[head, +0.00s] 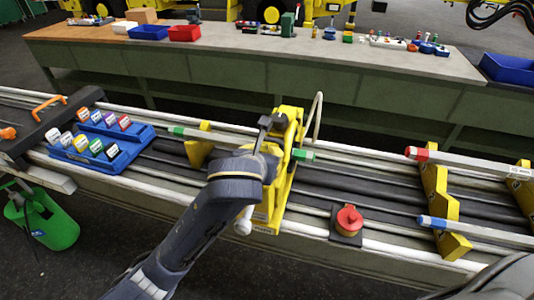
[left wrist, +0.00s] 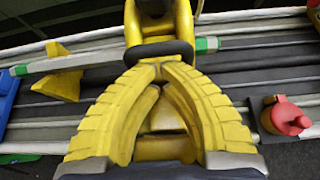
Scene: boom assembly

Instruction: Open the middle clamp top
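The middle clamp (head: 268,206) is a yellow block on the rails, with a raised yellow upper part (head: 292,113). It also shows in the left wrist view (left wrist: 158,22), crossed by a dark curved bar (left wrist: 160,50). A grey tube with green bands (head: 303,155) passes through the clamp. My left gripper (head: 266,128) is at the clamp's top. In the left wrist view its ribbed yellow fingers (left wrist: 160,66) come together at their tips, against or just below the dark bar. No object shows clearly between them. My right gripper is out of view.
A red knob (head: 348,220) stands right of the clamp. Yellow supports (head: 434,196) hold red-ended and blue-ended tubes farther right. A blue tray (head: 130,160) of coloured parts and a black case (head: 25,140) are left. A long bench (head: 235,53) stands behind.

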